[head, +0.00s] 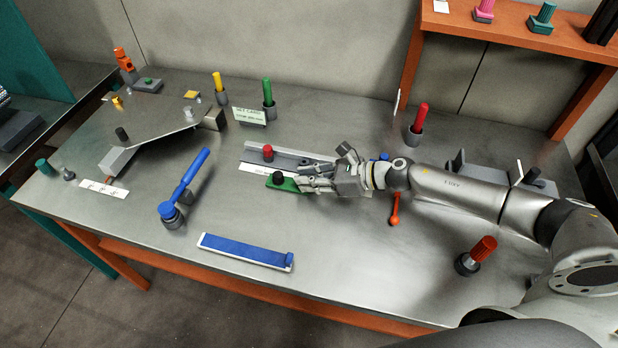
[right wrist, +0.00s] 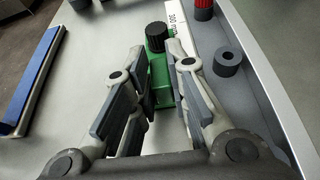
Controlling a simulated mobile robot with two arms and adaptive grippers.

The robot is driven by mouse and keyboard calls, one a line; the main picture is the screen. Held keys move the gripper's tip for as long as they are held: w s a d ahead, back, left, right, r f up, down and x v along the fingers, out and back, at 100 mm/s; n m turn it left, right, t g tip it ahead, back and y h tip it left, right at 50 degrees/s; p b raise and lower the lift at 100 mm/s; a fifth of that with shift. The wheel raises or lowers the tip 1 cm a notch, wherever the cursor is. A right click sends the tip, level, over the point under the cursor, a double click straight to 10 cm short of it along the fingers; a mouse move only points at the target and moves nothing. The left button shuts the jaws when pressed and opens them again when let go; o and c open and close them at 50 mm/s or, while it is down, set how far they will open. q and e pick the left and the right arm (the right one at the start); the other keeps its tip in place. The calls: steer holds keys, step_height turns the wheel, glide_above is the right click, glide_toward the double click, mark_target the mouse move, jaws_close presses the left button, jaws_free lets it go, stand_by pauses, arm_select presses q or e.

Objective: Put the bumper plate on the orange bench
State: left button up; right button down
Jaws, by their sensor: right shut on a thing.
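My right gripper (head: 303,180) reaches in from the right, low over the middle of the steel table. It is shut on a green block (head: 285,185) with a black knob. The right wrist view shows the green block (right wrist: 160,70) between the two fingers, the black knob (right wrist: 156,36) at its far end. The block lies beside a grey rail and a white scale strip. I cannot tell for sure which thing is the bumper plate. An orange-topped bench (head: 520,35) stands behind the table at the upper right. My left gripper is not in view.
The steel table (head: 345,245) has clear room at its front middle. A blue bar (head: 245,250) lies near the front edge, and a blue-handled lever (head: 185,188) stands left. A large grey plate (head: 155,125) is at back left. A red-handled tool (head: 476,255) stands right.

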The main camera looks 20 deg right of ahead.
steer(key=c, duration=1.4)
jaws_free()
steer(key=shift+f, duration=0.15)
steer(key=shift+r+p, duration=0.35)
steer(key=b+v, duration=0.1)
steer(key=v, duration=0.2)
steer(key=b+v, duration=0.1)
steer(key=v, duration=0.3)
steer(key=b+v, duration=0.1)
steer(key=v, duration=0.2)
steer(key=shift+s+d+f, duration=0.15)
steer(key=shift+s+d, duration=0.05)
steer(key=shift+d, duration=0.1)
steer(key=shift+s+d+r, duration=0.3)
steer(key=shift+d+r, duration=0.05)
steer(key=shift+d, duration=0.05)
